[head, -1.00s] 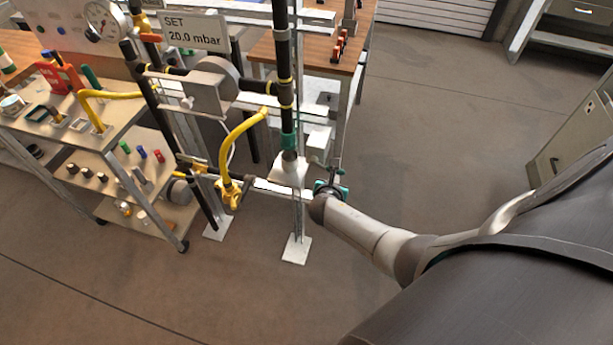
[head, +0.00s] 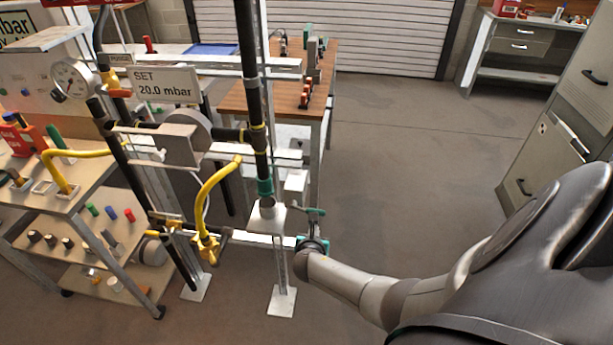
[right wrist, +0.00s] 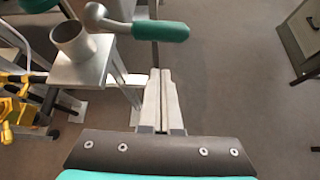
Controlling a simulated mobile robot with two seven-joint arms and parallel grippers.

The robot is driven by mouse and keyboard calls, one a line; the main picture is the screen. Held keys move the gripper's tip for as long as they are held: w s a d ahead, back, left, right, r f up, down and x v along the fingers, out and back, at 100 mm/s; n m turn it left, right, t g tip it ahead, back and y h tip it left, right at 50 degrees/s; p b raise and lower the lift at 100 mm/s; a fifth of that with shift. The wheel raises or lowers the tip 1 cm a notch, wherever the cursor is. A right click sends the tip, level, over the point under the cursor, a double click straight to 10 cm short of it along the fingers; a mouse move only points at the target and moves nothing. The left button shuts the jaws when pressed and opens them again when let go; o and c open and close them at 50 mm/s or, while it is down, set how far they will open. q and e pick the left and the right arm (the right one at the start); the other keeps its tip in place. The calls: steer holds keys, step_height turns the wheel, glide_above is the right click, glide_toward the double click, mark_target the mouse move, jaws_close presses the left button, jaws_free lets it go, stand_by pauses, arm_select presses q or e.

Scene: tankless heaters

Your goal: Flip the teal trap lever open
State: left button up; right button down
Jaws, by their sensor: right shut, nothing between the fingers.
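The teal lever (right wrist: 160,31) lies roughly level across the top of the right wrist view. A grey arm with a ball end (right wrist: 95,12) joins it on the left. In the head view the lever (head: 316,211) sticks out right of the metal trap body (head: 267,218), beside the black pipe. My right gripper (right wrist: 160,72) is shut and empty. In the right wrist view its fingertips appear just below the lever with a gap in the picture; I cannot tell the depth. In the head view my right wrist hides most of the fingers. My left gripper is out of view.
An open metal cup (right wrist: 72,42) stands on the trap bracket, left of the lever. A yellow hose (head: 207,195) and pipework stand left. A tool cart (head: 100,190) is further left, a wooden bench (head: 240,98) behind, a grey cabinet (head: 560,120) right. The floor between is clear.

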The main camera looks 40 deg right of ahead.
steer(key=p+v, duration=0.5)
steer(key=v, duration=0.5)
steer(key=shift+p, duration=0.35)
steer(key=shift+w+a, duration=0.1)
